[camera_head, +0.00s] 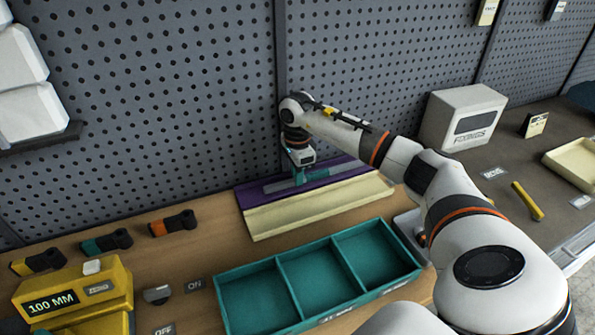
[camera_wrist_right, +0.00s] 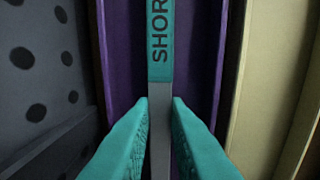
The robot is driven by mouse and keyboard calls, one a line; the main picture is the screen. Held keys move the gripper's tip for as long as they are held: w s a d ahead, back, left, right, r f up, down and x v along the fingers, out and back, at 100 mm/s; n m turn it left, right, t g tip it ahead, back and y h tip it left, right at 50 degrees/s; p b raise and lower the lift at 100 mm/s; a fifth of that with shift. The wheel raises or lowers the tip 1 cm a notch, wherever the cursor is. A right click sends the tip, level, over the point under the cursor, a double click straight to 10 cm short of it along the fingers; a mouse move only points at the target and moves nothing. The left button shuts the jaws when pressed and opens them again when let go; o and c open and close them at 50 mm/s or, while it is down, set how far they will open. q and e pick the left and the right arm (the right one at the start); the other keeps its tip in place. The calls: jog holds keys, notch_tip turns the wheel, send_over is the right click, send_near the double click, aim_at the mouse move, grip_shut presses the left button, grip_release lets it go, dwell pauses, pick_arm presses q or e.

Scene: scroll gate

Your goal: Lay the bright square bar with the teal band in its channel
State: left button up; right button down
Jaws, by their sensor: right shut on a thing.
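The bright square bar (camera_head: 333,177) is a long grey bar lined up along the purple channel (camera_head: 250,200) against the pegboard. In the right wrist view the bar (camera_wrist_right: 160,135) runs lengthwise between the purple channel's walls (camera_wrist_right: 205,60). Its teal band (camera_wrist_right: 160,40) carries the partly cut-off letters "SHOR". My right gripper (camera_head: 299,179) reaches down over the channel and is shut on the bar; its teal fingers (camera_wrist_right: 160,105) sit on both sides of it, just below the band. I cannot tell whether the bar touches the channel floor. My left gripper is out of view.
A cream channel (camera_head: 320,208) lies directly in front of the purple one. A teal three-compartment tray (camera_head: 250,296) stands nearer. A yellow "100 MM" block (camera_head: 70,295) and several dark handles (camera_head: 107,242) are at left. A pale box (camera_head: 462,117) stands at right.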

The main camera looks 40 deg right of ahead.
jog(key=c, duration=1.4)
grip_release()
jog(key=shift+r, duration=0.15)
notch_tip(320, 180, up, 12)
jog(key=b, duration=0.2)
